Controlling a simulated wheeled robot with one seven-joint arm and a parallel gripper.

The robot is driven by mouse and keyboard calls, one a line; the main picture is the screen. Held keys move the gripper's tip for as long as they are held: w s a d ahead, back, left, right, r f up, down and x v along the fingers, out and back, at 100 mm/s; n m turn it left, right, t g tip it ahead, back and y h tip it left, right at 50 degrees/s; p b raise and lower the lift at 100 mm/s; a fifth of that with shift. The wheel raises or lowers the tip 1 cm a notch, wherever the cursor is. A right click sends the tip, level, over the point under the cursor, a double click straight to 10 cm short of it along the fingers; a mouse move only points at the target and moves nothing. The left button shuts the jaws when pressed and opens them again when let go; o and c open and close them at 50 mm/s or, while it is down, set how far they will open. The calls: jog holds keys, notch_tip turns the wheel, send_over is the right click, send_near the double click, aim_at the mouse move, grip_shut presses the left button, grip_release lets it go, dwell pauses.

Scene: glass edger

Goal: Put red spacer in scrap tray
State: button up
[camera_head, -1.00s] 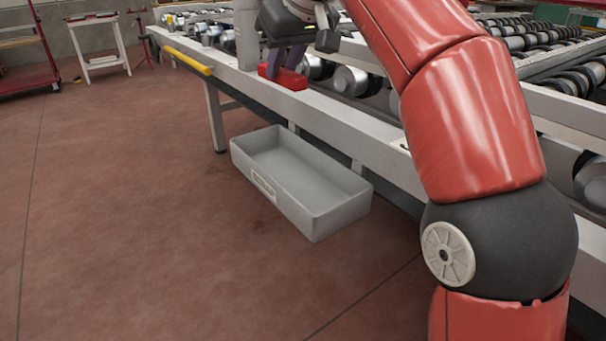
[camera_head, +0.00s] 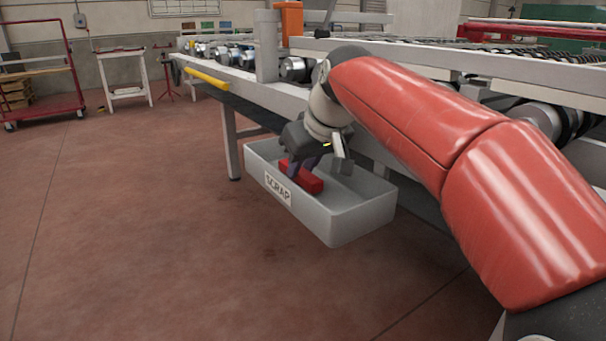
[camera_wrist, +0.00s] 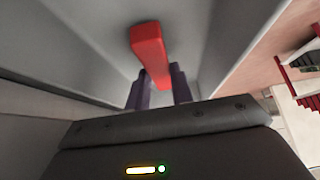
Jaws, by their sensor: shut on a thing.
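The red spacer (camera_head: 303,177) is a small red block held between the fingers of my gripper (camera_head: 304,166). In the wrist view the spacer (camera_wrist: 149,48) sticks out beyond the two dark fingers (camera_wrist: 157,90), which are shut on it. The scrap tray (camera_head: 352,222) is a grey open box with a "SCRAP" label on its front side. My gripper and the spacer are at the tray's opening in the head view, over its left half. In the wrist view grey walls surround the spacer. I cannot tell whether it touches the tray's floor.
The white conveyor frame (camera_head: 262,92) with rollers runs above and behind the tray. Its leg (camera_head: 231,143) stands just left of the tray. A yellow bar (camera_head: 207,78) is on the frame's edge. The floor (camera_head: 130,230) at front left is clear.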

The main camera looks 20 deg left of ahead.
jog(key=shift+f, duration=0.4)
jog(key=o, duration=0.9)
jog(key=shift+o, duration=0.2)
jog(key=shift+r, duration=0.1)
jog(key=p+v, duration=0.2)
jog(key=v, duration=1)
jog(key=shift+w, duration=0.1)
